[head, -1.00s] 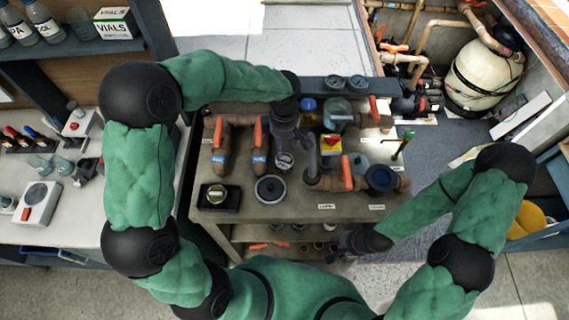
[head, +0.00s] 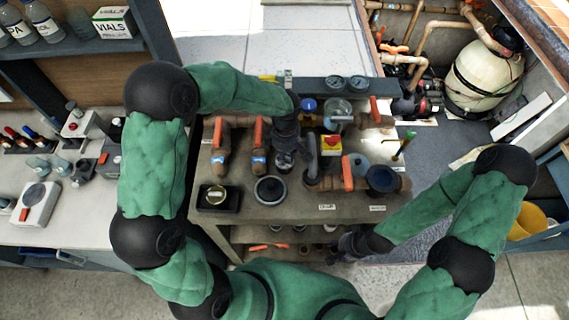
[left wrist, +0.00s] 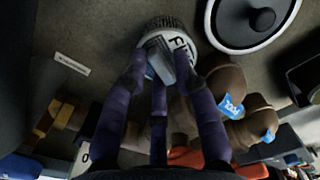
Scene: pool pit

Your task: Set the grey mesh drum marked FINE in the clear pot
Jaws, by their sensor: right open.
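The grey mesh drum (left wrist: 160,24) shows in the left wrist view, its white face partly reading "FIN". It also shows in the head view as a small pale piece (head: 284,161) below my left gripper (head: 285,145). The fingers of my left gripper (left wrist: 178,70) reach to either side of the drum, and one covers part of its face; I cannot tell whether they grip it. A clear, greenish round vessel (head: 338,106) at the bench's back looks like the clear pot. My right gripper (head: 345,243) is open and empty at the bench's front edge.
Brown pipes with orange handles (head: 258,132) stand to the left, and another (head: 348,173) to the right. A red-and-yellow switch (head: 330,145) stands between drum and vessel.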

